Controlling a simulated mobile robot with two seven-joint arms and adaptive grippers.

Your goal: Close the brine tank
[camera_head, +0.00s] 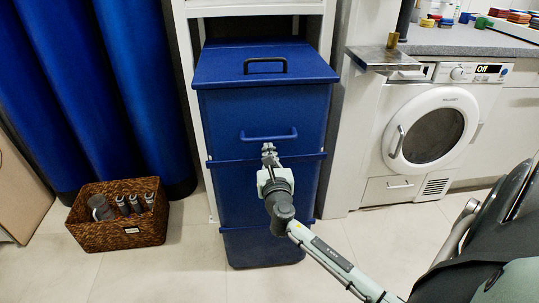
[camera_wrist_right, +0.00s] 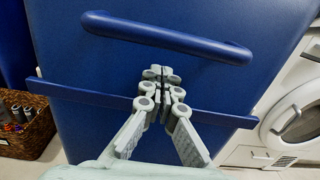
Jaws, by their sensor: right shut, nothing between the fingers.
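The blue brine tank (camera_head: 262,185) stands in a white frame in the head view. Its flat blue lid (camera_head: 225,68) with a black handle (camera_head: 265,65) lies over the top, and I see no clear gap under it. A blue bar handle (camera_head: 268,136) is on the tank's front; it also shows in the right wrist view (camera_wrist_right: 165,36). My right gripper (camera_head: 269,152) is shut and empty, just below this bar in the picture; in the right wrist view its fingertips (camera_wrist_right: 161,73) meet in front of the tank's face. I cannot tell whether they touch it. My left gripper is not in view.
A wicker basket (camera_head: 118,238) with dark-topped containers sits on the floor at left, by blue curtains (camera_head: 95,80). A white washing machine (camera_head: 430,130) stands at right under a grey counter (camera_head: 460,40) with coloured items. Tiled floor is open in front.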

